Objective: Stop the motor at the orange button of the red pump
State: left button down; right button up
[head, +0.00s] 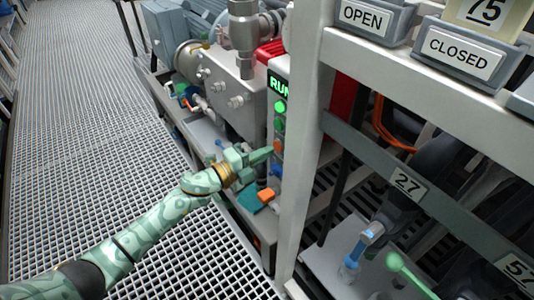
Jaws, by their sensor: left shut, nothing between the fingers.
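The red pump's narrow control panel (271,132) stands behind a grey post, with a lit green RUN display (280,85) at its top, partly cut off by the post. Below are green buttons (280,107), then an orange button (278,146), then a blue one (277,171). A red housing (270,51) shows behind the grey pump block. My left gripper (266,154) is shut and empty, its fingertips right beside the orange button, slightly lower left of it in the picture. I cannot tell whether they touch it. My right gripper is not in view.
A grey upright post (301,130) stands just right of the panel. The frame carries OPEN (363,16) and CLOSED (460,53) signs. Another orange block (266,196) sits below the panel. The grated walkway (90,130) on the left is clear.

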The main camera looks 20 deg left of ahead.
pick_arm(q)
jog(key=shift+w+d, duration=0.2)
jog(key=shift+w, duration=0.15)
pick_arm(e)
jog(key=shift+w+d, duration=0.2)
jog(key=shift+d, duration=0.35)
pick_arm(q)
jog(key=shift+d, duration=0.1)
